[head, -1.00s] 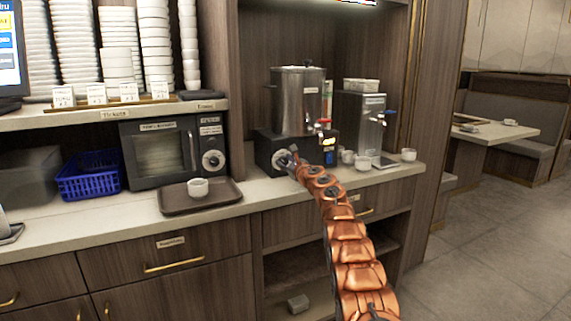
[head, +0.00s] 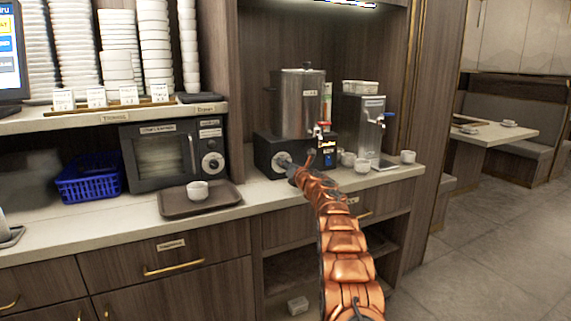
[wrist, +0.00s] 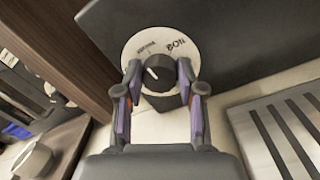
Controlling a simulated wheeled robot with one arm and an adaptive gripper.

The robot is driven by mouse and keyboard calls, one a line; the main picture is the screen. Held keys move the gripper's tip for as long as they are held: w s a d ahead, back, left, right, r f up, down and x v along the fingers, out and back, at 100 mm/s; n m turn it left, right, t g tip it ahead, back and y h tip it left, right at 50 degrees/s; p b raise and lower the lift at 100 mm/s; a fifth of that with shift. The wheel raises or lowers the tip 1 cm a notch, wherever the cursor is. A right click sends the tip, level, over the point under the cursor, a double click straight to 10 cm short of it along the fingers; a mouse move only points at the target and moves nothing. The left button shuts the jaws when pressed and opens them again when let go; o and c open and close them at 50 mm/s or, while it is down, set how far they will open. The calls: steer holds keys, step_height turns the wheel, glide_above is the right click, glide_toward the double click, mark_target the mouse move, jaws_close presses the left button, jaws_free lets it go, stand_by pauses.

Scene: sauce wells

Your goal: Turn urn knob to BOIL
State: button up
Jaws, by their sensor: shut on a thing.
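The urn (head: 302,104) is a steel cylinder on a dark base at the back of the counter. Its knob (head: 283,161) sits on the base's front. In the wrist view the black knob (wrist: 159,74) has a white mark pointing up and left. The pale dial (wrist: 135,47) behind it reads BOIL at its upper right; a smaller label at upper left is hard to read. My gripper (wrist: 158,84) is shut on the knob, one finger on each side. In the head view my gripper (head: 290,170) partly covers the dial's lower right.
A steel dispenser (head: 362,125) and small white cups (head: 408,157) stand right of the urn. A brown tray (head: 222,202) with a cup lies to the left, before a microwave (head: 160,153). A slotted metal grate (wrist: 280,130) shows at right in the wrist view.

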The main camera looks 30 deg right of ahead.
steer(key=m+p, duration=0.1)
steer(key=m, duration=0.2)
steer(key=shift+m+p, duration=0.35)
steer(key=shift+m, duration=0.05)
steer(key=m+p, duration=0.2)
steer(key=m, duration=0.2)
steer(key=shift+h, duration=0.3)
steer(key=m+p, duration=0.2)
steer(key=m, duration=0.1)
steer(key=shift+f+m+p, duration=0.2)
steer(key=shift+m+p, duration=0.8)
steer(key=shift+m, duration=0.3)
steer(key=shift+h, duration=0.3)
steer(key=shift+a, duration=0.1)
steer(key=o, duration=1.2)
steer(key=shift+c, duration=0.2)
